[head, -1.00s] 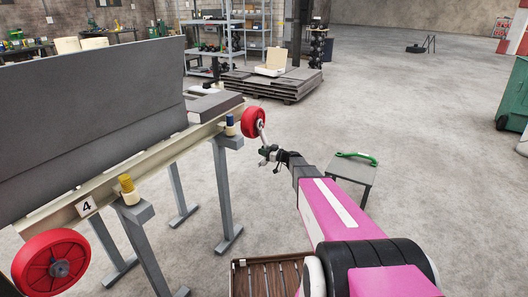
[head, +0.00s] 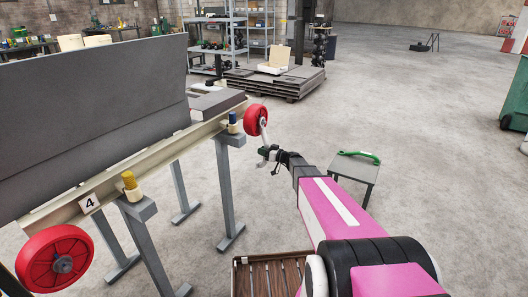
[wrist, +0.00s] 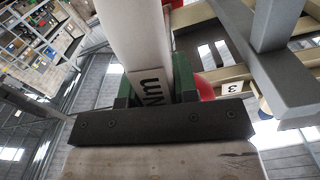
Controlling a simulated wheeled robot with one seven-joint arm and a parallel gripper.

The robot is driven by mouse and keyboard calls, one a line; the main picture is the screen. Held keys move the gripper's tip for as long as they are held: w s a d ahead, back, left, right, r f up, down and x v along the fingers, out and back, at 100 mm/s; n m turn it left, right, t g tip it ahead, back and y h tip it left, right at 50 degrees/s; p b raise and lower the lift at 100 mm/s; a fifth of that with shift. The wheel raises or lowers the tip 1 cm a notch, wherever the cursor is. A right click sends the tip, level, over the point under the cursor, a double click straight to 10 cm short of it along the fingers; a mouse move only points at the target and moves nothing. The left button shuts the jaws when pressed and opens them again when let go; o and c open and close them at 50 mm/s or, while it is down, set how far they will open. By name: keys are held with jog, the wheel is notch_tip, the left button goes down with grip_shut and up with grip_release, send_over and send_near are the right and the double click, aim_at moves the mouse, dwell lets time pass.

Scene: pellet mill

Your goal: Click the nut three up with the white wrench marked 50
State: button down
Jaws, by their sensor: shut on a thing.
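My gripper (head: 268,152) is shut on the white wrench (head: 265,138), which rises from the jaws toward the far red wheel (head: 256,119). In the wrist view the wrench (wrist: 140,45) stands between green fingers and shows "Nm"; no 50 is readable. The wrench's upper end overlaps the wheel's right side; I cannot tell whether it touches a nut there. A tag reading 3 (wrist: 234,88) shows in the wrist view, right of the wrench. The near red wheel (head: 40,266) has a grey hub, beside a tag reading 4 (head: 90,203).
A green wrench (head: 358,154) lies on a small grey table (head: 352,169) right of my gripper. The long beam (head: 60,212) stands on grey legs, with a blue-topped post (head: 232,120) and a yellow-topped post (head: 130,182). Open floor lies beyond.

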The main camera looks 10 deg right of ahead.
jog(key=shift+s+a+r+m, duration=0.25)
jog(key=shift+s+a+m, duration=0.25)
jog(key=shift+s+m, duration=0.15)
jog(key=shift+s+a+r+m, duration=0.25)
jog(key=shift+s+a+m, duration=0.1)
jog(key=shift+s+m, duration=0.15)
jog(key=shift+s+a+r+m, duration=0.2)
jog(key=shift+s+a+m, duration=0.15)
jog(key=shift+s, duration=0.1)
jog(key=shift+s+a+r+m, duration=0.6)
jog(key=shift+s+m, duration=0.25)
jog(key=shift+m, duration=0.15)
jog(key=shift+s+a+r+m, duration=0.3)
jog(key=shift+s+r+m, duration=0.15)
jog(key=shift+m, duration=0.05)
